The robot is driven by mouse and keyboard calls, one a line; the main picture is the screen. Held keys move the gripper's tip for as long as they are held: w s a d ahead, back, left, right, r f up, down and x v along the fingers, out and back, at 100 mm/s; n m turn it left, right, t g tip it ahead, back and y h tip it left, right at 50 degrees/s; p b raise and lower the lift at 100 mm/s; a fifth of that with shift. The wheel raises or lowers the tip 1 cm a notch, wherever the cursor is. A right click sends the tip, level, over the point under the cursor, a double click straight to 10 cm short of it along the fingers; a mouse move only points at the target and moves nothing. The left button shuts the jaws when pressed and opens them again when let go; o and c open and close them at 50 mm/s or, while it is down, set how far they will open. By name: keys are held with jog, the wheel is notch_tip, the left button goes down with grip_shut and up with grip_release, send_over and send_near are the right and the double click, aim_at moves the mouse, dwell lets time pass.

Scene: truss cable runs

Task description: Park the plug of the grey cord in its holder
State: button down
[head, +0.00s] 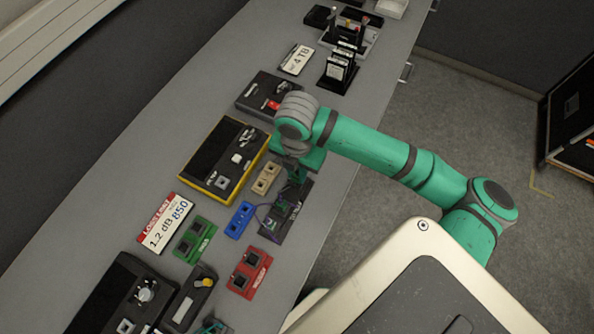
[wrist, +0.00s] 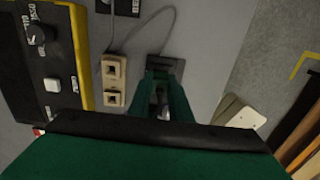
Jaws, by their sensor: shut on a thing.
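My gripper (head: 292,181) is over the right part of the bench, just right of the tan two-socket block (head: 265,178). In the wrist view its two green fingers (wrist: 162,82) point away from me and are shut on a small greyish piece (wrist: 160,99), apparently the plug; the fingers hide most of it. A thin grey cord (wrist: 174,20) curves over the bench near the fingertips, and its ends are hard to follow. A dark labelled plate (head: 289,222) lies under and in front of my gripper. I cannot tell which part is the holder.
A blue block (head: 240,220), a green block (head: 195,240) and a red block (head: 249,272) lie nearby. A yellow-edged black device (head: 222,158) is to the left. A rack of upright cards (head: 339,69) stands farther back. The bench's right edge is close.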

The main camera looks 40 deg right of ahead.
jog(key=shift+f, duration=0.45)
dwell(0.9)
jog(key=c, duration=1.5)
grip_release()
jog(key=shift+c, duration=0.2)
jog(key=shift+r, duration=0.1)
jog(key=shift+r, duration=2.4)
jog(key=shift+r, duration=0.1)
jog(key=shift+r, duration=1.9)
